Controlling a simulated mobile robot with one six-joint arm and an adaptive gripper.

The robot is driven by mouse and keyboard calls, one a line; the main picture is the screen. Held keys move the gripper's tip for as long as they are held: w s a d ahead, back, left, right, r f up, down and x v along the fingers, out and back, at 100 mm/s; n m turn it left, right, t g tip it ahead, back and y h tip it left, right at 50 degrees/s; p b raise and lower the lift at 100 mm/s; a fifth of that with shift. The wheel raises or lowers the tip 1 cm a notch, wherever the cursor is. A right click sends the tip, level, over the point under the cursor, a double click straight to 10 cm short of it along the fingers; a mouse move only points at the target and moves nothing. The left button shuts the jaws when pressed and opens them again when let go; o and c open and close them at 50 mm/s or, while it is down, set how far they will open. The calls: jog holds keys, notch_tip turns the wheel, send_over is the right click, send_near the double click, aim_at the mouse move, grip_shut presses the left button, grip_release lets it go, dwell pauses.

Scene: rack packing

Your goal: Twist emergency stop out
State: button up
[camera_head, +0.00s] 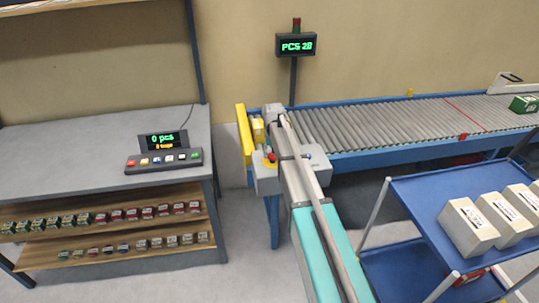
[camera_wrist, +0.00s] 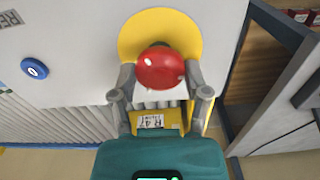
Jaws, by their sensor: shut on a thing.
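The emergency stop is a red mushroom button (camera_wrist: 160,67) on a round yellow plate (camera_wrist: 135,32), set in a pale grey panel (camera_wrist: 75,40). It shows small in the head view as a red spot (camera_head: 271,156) on the grey housing (camera_head: 265,178). In the wrist view, my gripper (camera_wrist: 161,72) has one grey finger on each side of the button and is shut on it. The button hides part of the plate. The exact finger contact is hard to see, and I cannot clearly make out the gripper in the head view.
A blue button marked 0 (camera_wrist: 34,69) sits left on the panel. A roller conveyor (camera_head: 400,120) runs to the right. A display reading PCS 28 (camera_head: 296,44) stands behind. A blue cart (camera_head: 420,200) with white boxes is at right, a grey workbench (camera_head: 70,150) at left.

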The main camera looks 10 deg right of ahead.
jog(key=shift+s+m, duration=0.1)
jog(key=shift+m, duration=0.3)
